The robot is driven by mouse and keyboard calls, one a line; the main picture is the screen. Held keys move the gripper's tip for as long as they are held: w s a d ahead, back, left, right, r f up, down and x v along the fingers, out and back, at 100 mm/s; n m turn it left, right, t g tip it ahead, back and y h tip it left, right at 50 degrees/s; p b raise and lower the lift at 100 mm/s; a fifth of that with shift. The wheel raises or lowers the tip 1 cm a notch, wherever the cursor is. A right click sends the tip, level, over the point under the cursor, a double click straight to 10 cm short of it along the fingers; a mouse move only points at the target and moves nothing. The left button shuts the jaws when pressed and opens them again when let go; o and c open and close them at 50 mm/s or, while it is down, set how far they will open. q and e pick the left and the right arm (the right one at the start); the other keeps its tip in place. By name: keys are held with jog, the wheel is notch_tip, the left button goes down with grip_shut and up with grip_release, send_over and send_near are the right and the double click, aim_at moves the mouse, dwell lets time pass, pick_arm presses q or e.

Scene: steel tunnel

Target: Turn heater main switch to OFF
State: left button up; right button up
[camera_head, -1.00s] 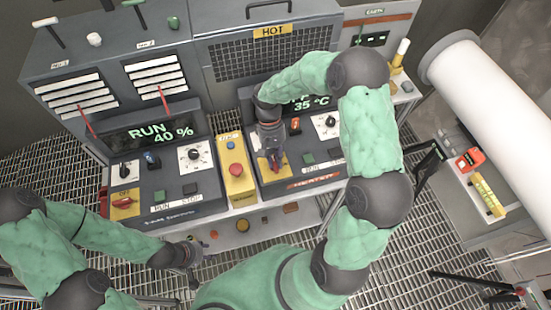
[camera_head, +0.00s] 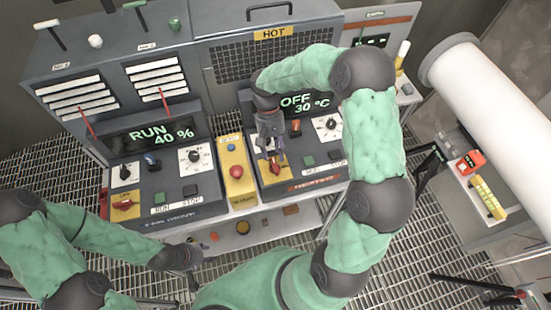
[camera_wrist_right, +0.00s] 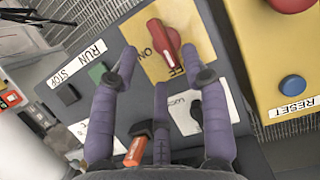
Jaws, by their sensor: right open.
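The heater main switch is a red handle (camera_wrist_right: 164,38) on a yellow plate (camera_wrist_right: 143,62) with ON and OFF lettering in the right wrist view. Its lower end lies close to the OFF lettering. The heater display (camera_head: 305,103) reads OFF and 30 °C in the head view. In the head view my right gripper (camera_head: 272,157) is over the yellow plate and partly hides the switch. My left gripper (camera_head: 192,257) is low in front of the left cabinet, its fingers unclear.
A red button (camera_head: 236,171) and a blue RESET button (camera_head: 231,147) are on the yellow box left of the heater. The left panel's display (camera_head: 152,134) reads RUN 40 %. An orange knob (camera_wrist_right: 138,148) and a black key-like lever (camera_wrist_right: 193,107) lie near my right fingers.

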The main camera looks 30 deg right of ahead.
jog(key=v, duration=0.7)
jog(key=shift+r, duration=0.25)
jog(key=shift+w, duration=0.15)
